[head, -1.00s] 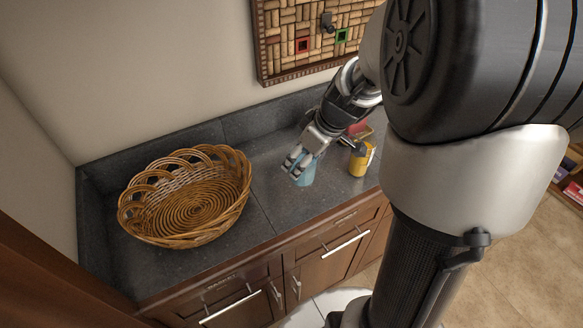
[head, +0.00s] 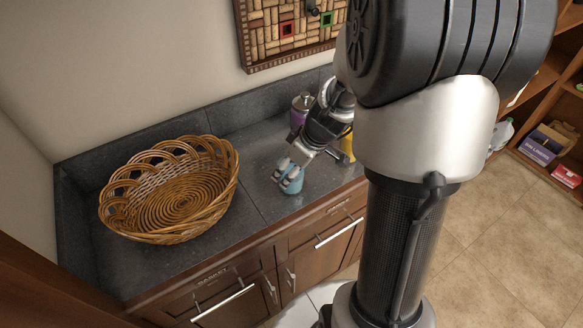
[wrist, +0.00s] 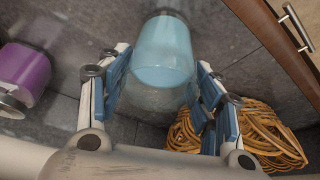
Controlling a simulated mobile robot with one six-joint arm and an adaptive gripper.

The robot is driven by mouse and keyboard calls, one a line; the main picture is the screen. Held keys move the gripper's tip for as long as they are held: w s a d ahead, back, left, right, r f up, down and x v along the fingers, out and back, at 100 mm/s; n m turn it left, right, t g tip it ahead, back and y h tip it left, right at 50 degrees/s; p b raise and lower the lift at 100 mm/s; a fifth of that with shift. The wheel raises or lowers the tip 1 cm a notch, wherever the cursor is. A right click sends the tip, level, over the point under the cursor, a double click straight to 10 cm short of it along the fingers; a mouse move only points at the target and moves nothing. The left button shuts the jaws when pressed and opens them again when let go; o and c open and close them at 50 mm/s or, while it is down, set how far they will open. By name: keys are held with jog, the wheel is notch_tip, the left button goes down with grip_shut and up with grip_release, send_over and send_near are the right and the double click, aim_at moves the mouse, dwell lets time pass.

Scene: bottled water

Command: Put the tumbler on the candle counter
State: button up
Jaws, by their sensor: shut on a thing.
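The tumbler is light blue. In the wrist view the tumbler (wrist: 162,50) is between the fingers of my gripper (wrist: 160,92). In the head view the tumbler (head: 293,184) shows under my gripper (head: 287,172), over the grey countertop near its front edge. My gripper is shut on the tumbler, and its fingers hide part of it in the head view. I cannot tell whether the tumbler's base touches the counter. The grey counter (head: 230,245) has a drawer labelled "BASKET"; no candle label is readable.
A wicker basket (head: 178,195) stands left of my gripper and also shows in the wrist view (wrist: 255,135). A purple container (head: 300,107) stands behind my arm. A yellow can (head: 347,145) is partly hidden by my arm. Bare countertop lies between basket and tumbler.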

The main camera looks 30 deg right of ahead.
jog(key=shift+f, duration=0.2)
jog(key=o, duration=1.7)
jog(key=shift+o, duration=0.2)
jog(key=shift+r, duration=0.1)
jog(key=shift+r, duration=0.2)
jog(key=p+v, duration=0.3)
jog(key=v, duration=0.8)
jog(key=shift+r+p, duration=0.4)
jog(key=shift+s+d, duration=0.1)
jog(key=shift+s, duration=0.05)
